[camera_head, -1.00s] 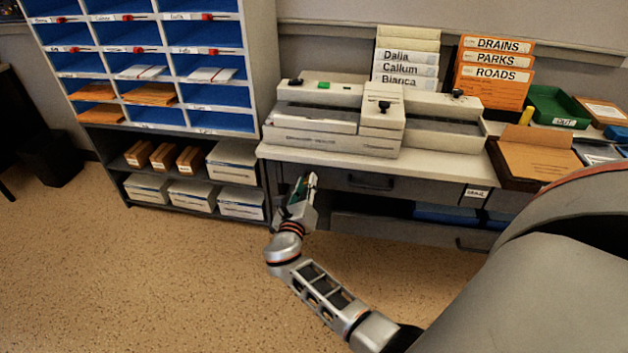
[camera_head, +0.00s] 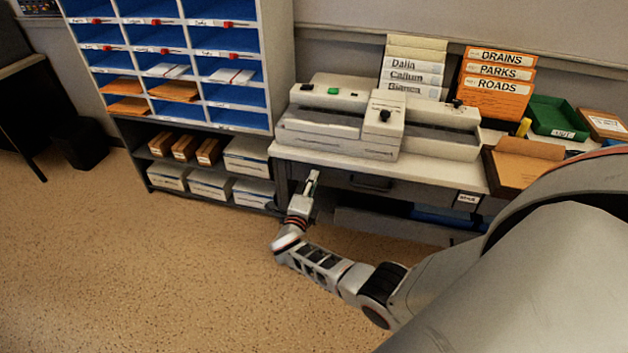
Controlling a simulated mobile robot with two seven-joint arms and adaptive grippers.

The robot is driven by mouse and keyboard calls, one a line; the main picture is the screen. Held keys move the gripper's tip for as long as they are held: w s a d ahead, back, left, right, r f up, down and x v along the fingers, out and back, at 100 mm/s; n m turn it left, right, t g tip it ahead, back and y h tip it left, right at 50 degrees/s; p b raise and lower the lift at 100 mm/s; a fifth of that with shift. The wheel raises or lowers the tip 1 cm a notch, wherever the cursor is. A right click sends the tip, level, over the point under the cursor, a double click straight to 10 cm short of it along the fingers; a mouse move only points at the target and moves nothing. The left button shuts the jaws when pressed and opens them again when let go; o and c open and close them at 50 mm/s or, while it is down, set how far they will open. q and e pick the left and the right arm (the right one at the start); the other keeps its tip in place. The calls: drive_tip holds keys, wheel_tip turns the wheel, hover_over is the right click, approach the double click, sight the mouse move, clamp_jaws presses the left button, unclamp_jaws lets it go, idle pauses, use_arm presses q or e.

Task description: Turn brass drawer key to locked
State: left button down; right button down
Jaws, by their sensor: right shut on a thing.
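My right gripper (camera_head: 312,183) is at the front left of the desk, by the left part of the grey drawer front (camera_head: 345,180). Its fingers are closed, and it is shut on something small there. The brass drawer key itself cannot be made out; the fingers and the distance hide it. The drawer looks pushed in, with its dark handle (camera_head: 371,183) to the right of the gripper. I cannot tell the key's angle. My left gripper is not in view.
The desk top (camera_head: 300,154) carries a large grey-white machine (camera_head: 340,148), orange folders (camera_head: 492,100) and a green tray (camera_head: 557,116). A blue pigeonhole unit (camera_head: 270,60) stands close on the left. The speckled floor (camera_head: 150,270) is clear in front.

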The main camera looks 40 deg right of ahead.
drive_tip(key=shift+d+n, duration=0.1)
drive_tip(key=shift+n, duration=0.5)
drive_tip(key=shift+p, duration=0.3)
drive_tip(key=c, duration=1.8)
unclamp_jaws()
